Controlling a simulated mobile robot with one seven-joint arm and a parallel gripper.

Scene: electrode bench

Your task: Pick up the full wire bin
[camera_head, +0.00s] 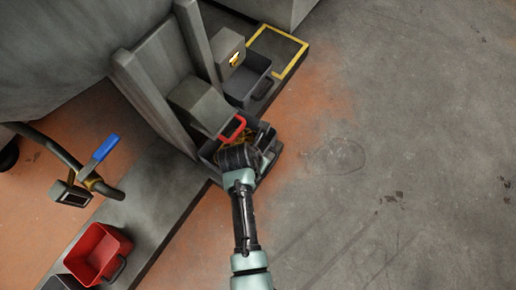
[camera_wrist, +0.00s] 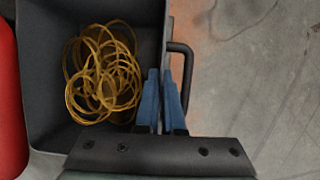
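The full wire bin is a dark grey open bin (camera_wrist: 40,110) with several loops of golden wire (camera_wrist: 103,75) inside. In the head view the wire bin (camera_head: 209,151) is on the floor-level ledge, partly hidden under my wrist. A dark handle (camera_wrist: 187,75) sticks out from its right wall in the wrist view. My gripper (camera_wrist: 163,75) is at that right wall near the handle. Its two blue fingers are close together with a narrow gap over the rim. Whether they press on the wall or handle is not clear. In the head view its fingertips are hidden.
Another grey bin (camera_head: 247,80) stands behind, near a yellow-outlined square (camera_head: 293,66). A red bin (camera_head: 97,252) and a blue-handled tool (camera_head: 103,150) are at left. Floor at right is clear.

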